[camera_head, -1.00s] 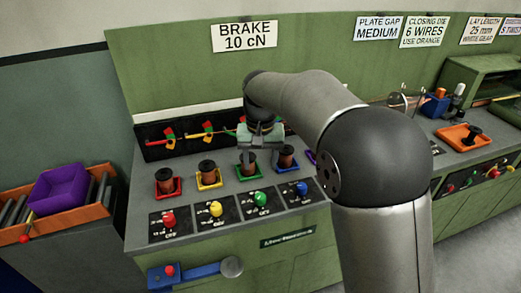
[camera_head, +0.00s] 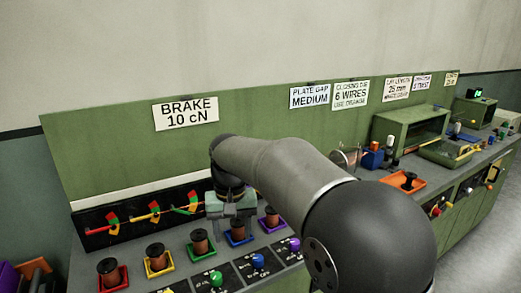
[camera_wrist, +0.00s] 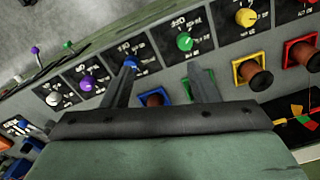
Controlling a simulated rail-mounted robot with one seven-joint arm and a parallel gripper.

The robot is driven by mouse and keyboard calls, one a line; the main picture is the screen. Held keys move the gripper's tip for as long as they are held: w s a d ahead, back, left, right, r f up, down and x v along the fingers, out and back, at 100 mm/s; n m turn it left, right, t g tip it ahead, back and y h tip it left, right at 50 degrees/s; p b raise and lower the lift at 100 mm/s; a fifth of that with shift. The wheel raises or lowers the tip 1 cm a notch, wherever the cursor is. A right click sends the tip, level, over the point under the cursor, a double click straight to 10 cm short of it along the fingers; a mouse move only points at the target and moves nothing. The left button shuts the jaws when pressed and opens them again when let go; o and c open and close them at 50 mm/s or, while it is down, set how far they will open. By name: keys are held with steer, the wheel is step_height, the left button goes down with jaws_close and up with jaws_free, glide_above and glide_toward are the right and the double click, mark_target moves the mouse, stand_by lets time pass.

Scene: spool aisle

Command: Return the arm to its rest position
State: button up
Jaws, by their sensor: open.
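My gripper (camera_head: 233,228) hangs fingers-down over the bench by the row of copper spools, in front of the blue tray (camera_head: 240,241) in the head view. In the wrist view its two fingers (camera_wrist: 161,66) are spread apart with nothing held between them. The spool in the blue tray (camera_wrist: 154,98) shows beyond the gap between the fingers. The green tray is mostly hidden behind one finger there. My arm crosses the head view from the lower right to the spool row.
Spools stand in the red (camera_head: 109,272), yellow (camera_head: 156,258), green (camera_head: 200,242) and purple (camera_head: 272,218) trays. Coloured knobs, such as the blue knob (camera_head: 258,261), line the front. A green back panel (camera_head: 250,125) rises behind. An orange tray (camera_head: 405,182) lies farther right.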

steer(key=s+d+f+m, duration=0.1)
steer(key=s+d, duration=0.4)
steer(key=d, duration=0.4)
steer(key=s+d+f+m, duration=0.1)
steer(key=s+d, duration=0.5)
steer(key=d, duration=0.2)
steer(key=s+d+f, duration=0.3)
steer(key=s, duration=0.3)
steer(key=s+d+f, duration=0.3)
steer(key=s+d, duration=0.1)
steer(key=s, duration=0.2)
steer(key=shift+s+d+f+m, duration=0.15)
steer(key=shift+s+m, duration=0.05)
steer(key=shift+m, duration=0.1)
